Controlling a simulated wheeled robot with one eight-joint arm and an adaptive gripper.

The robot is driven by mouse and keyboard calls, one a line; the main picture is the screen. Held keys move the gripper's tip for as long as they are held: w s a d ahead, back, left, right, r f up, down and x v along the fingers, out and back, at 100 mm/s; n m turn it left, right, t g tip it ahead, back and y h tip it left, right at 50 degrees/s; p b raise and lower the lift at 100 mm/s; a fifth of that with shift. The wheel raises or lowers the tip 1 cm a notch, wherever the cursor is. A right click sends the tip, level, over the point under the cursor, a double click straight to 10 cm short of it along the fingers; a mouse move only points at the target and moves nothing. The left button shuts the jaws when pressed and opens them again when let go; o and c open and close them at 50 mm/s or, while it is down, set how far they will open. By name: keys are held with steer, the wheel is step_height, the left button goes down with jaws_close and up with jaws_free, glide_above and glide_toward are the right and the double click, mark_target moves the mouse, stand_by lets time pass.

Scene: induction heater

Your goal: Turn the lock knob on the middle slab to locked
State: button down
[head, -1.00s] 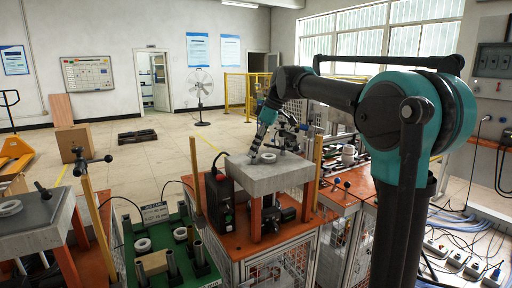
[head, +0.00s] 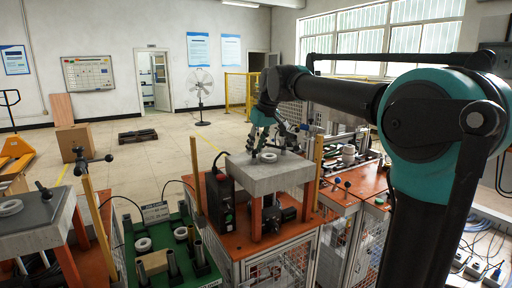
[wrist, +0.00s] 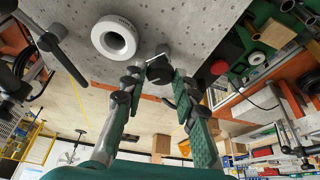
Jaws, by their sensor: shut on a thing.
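The middle slab (head: 270,180) is a grey block on orange legs in the head view. It also fills the top of the wrist view (wrist: 190,30). The lock knob (wrist: 160,70) is small and black, at the slab's edge in the wrist view. My gripper (wrist: 158,76) has its fingertips on both sides of this knob and is shut on it. In the head view my gripper (head: 256,146) is at the slab's far left edge, and the knob is hard to make out there. The knob's lock marking cannot be read.
A white ring (wrist: 115,38) lies on the slab beside the knob. A black T-handle (wrist: 55,48) stands at the left in the wrist view. A black control box (head: 220,203) stands left of the slab. A yellow post (head: 318,172) rises at its right.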

steer(key=m, duration=0.2)
steer(key=m+h, duration=0.1)
steer(key=m+t, duration=0.1)
steer(key=m, duration=0.1)
steer(key=shift+s+a+m+h, duration=0.1)
steer(key=shift+a+m+h, duration=0.2)
steer(key=shift+h, duration=0.1)
steer(key=shift+a+m+h, duration=0.1)
steer(key=shift+m+h, duration=0.8)
steer(key=shift+m, duration=1.4)
steer(key=c, duration=1.2)
jaws_free()
steer(key=shift+r, duration=0.1)
steer(key=v, duration=1.1)
steer(key=shift+s+a+r, duration=0.1)
steer(key=shift+s+r, duration=0.1)
steer(key=shift+r, duration=0.1)
